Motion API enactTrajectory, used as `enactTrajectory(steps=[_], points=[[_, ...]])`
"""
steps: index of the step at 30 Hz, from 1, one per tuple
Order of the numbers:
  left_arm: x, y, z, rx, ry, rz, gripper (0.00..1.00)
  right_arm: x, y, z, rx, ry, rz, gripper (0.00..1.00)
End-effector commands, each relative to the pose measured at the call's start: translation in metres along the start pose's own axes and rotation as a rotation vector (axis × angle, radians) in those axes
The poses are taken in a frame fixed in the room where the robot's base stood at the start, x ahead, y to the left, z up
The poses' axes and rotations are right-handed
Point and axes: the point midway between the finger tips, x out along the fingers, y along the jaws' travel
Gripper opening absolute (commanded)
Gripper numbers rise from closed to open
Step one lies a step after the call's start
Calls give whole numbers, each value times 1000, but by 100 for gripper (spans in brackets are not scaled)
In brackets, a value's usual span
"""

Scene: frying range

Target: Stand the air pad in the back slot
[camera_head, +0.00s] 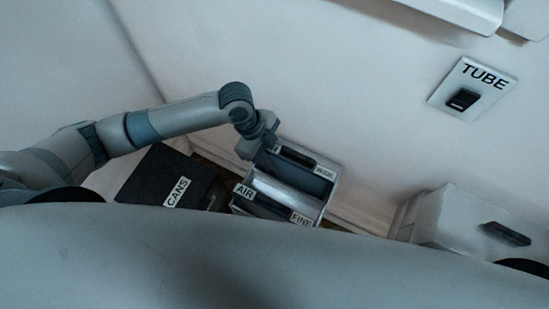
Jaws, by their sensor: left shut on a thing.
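A grey rack (326,199) with an AIR label on its left side stands low in the middle of the head view. Its back part bears a WIDE label and its front part a FINE label. My left gripper (257,146) is at the rack's back left corner, pointing down, shut on what I take to be the air pad. The pad is mostly hidden by the gripper and hard to tell from the dark panels in the rack. I cannot tell whether it is inside the back slot. My right gripper is not in view.
A black CANS box (150,180) stands just left of the rack. A pale box with a dark handle (455,216) is at the right. A TUBE switch plate (471,87) is on the wall. The wall between rack and plate is bare.

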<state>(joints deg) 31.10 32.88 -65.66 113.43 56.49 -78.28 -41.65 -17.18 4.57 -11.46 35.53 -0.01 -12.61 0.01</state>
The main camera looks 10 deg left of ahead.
Motion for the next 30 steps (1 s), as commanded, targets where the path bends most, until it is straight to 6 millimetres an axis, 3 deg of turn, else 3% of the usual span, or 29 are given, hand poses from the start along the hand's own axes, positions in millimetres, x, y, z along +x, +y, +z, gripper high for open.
enactTrajectory(steps=[29, 30], points=[[10, 0, 4, 0, 0, 0, 0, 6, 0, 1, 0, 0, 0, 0], [10, 0, 4, 0, 0, 0, 26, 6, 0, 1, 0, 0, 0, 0]])
